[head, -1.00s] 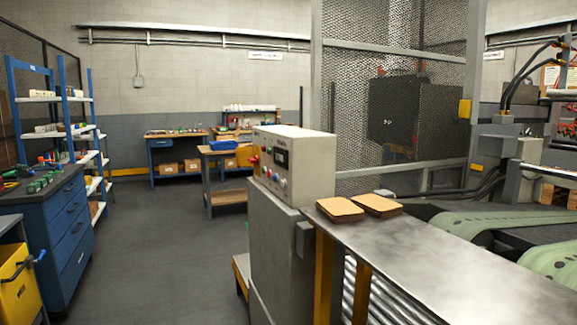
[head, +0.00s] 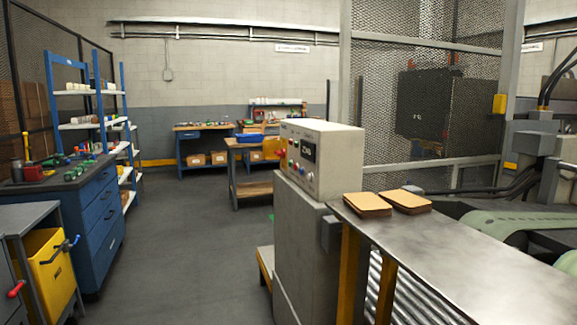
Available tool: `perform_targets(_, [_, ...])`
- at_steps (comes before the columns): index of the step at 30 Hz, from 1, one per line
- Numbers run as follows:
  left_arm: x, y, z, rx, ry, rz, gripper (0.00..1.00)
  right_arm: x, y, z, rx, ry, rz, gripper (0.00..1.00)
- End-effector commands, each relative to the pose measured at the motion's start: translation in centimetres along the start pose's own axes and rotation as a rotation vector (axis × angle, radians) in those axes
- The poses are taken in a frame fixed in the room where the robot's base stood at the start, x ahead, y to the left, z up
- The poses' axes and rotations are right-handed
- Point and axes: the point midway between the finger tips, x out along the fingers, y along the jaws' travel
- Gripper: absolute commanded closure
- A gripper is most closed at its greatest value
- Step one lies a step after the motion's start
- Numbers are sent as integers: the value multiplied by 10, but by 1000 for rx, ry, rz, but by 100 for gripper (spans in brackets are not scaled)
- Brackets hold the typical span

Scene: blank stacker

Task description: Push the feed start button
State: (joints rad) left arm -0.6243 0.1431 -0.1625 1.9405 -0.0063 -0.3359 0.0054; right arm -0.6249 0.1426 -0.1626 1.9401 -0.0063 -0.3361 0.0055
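A light grey control box (head: 335,158) stands on a grey pedestal (head: 303,245) right of the middle in the head view. Its panel faces left and is seen at a slant. It carries a dark display (head: 310,153), a red button (head: 282,153) near the far end and several small knobs and lights. The labels are too small to read, so I cannot tell which one is the feed start button. Neither of my grippers is in view.
A metal table (head: 440,245) with two stacks of brown blanks (head: 362,204) adjoins the pedestal on the right. A blue drawer cabinet (head: 98,225) and a yellow bin (head: 50,270) stand at left. The grey floor (head: 190,240) between is clear. A mesh fence (head: 385,70) stands behind.

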Motion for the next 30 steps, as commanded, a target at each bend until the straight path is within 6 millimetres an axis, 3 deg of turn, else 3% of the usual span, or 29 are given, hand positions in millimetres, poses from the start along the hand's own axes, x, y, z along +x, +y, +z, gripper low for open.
perform_targets(10, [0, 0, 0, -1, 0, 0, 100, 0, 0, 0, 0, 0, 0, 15])
perform_targets(30, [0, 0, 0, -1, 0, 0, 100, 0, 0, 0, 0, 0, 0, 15])
